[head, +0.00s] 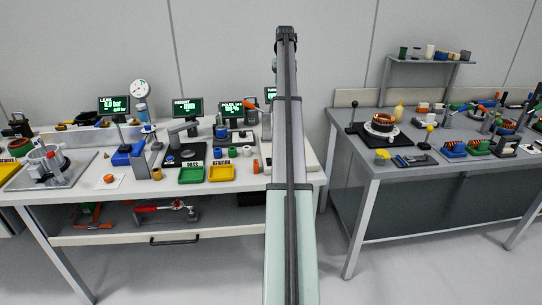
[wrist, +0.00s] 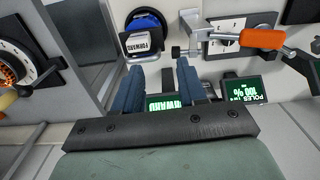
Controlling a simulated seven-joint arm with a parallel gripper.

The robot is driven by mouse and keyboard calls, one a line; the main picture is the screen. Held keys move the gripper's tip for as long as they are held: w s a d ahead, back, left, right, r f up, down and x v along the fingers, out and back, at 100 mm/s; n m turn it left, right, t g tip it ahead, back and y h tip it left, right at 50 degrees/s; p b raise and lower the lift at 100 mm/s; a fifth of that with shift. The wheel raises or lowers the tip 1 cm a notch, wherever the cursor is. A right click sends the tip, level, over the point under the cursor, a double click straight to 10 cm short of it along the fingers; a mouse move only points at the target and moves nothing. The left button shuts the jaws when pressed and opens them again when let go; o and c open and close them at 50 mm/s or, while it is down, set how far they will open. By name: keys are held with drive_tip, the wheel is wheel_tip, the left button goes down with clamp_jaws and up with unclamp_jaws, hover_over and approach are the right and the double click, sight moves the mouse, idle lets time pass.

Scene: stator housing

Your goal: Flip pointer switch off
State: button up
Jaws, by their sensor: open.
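In the wrist view, a white plate (wrist: 224,28) with small dark marks carries a dark pivoting part with an orange handle (wrist: 262,39) pointing right. It may be the pointer switch; I cannot read its marks or tell its setting. My gripper (wrist: 158,66) is open, its two blue fingers apart with nothing held between them. A grey bar with a round end lies near the right finger. In the head view, my arm hides part of the bench near the switch.
A green-lit display (wrist: 245,89) stands right of the fingers, and another shows between them. In the head view, the left bench (head: 230,188) is crowded with fixtures, a green tray (head: 191,175) and a yellow tray (head: 222,173). A gap separates it from the right bench (head: 390,171).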

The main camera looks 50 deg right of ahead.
drive_tip(key=shift+n, duration=0.3)
drive_tip(key=s+a+f, duration=0.1)
drive_tip(key=a, duration=0.2)
drive_tip(key=s+a+f, duration=0.1)
drive_tip(key=a, duration=0.3)
drive_tip(key=s+a+f, duration=0.1)
drive_tip(key=a, duration=0.3)
drive_tip(key=shift+f, duration=0.4)
drive_tip(key=c, duration=0.5)
drive_tip(key=shift+t+h, duration=0.4)
drive_tip(key=s+a+f, duration=0.1)
drive_tip(key=a, duration=0.1)
drive_tip(key=s+a+f, duration=0.1)
drive_tip(key=s+a, duration=0.1)
drive_tip(key=a, duration=0.1)
drive_tip(key=s+a+f, duration=0.2)
drive_tip(key=a, duration=0.1)
drive_tip(key=shift+s+a, duration=0.15)
drive_tip(key=shift+a, duration=0.1)
clamp_jaws()
drive_tip(key=shift+w+d+m, duration=0.2)
drive_tip(key=shift+d+m, duration=0.1)
drive_tip(key=shift+m, duration=0.2)
